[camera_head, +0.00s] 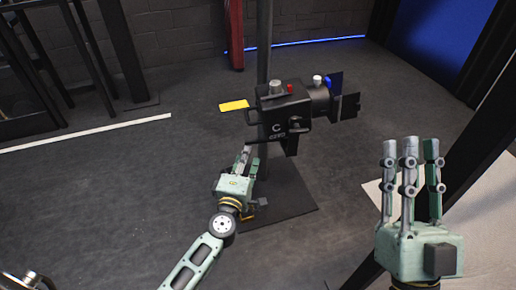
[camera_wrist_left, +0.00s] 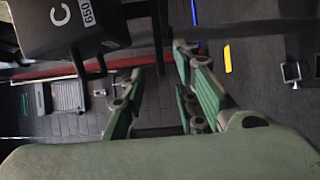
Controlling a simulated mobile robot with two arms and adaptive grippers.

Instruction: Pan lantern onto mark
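The lantern (camera_head: 285,115) is a black box marked C, with its barrel and dark flaps facing right, mounted at a dark upright pole. Its marked face (camera_wrist_left: 70,25) fills the upper left of the left wrist view, with a black bracket below it. A yellow strip (camera_head: 234,106) shows left of the lantern; it also shows in the left wrist view (camera_wrist_left: 227,58). I cannot tell whether it is the mark. My left gripper (camera_head: 249,156) is just below and left of the lantern, fingers apart and empty (camera_wrist_left: 156,85). My right gripper (camera_head: 411,160) is raised at right, fingers apart, holding nothing.
The pole (camera_head: 264,50) stands behind the lantern, above a dark floor plate (camera_head: 285,205). A red post (camera_head: 236,30) and a brick wall (camera_head: 170,35) are behind. Dark frames stand at far left; a slanted dark beam (camera_head: 480,135) is at right.

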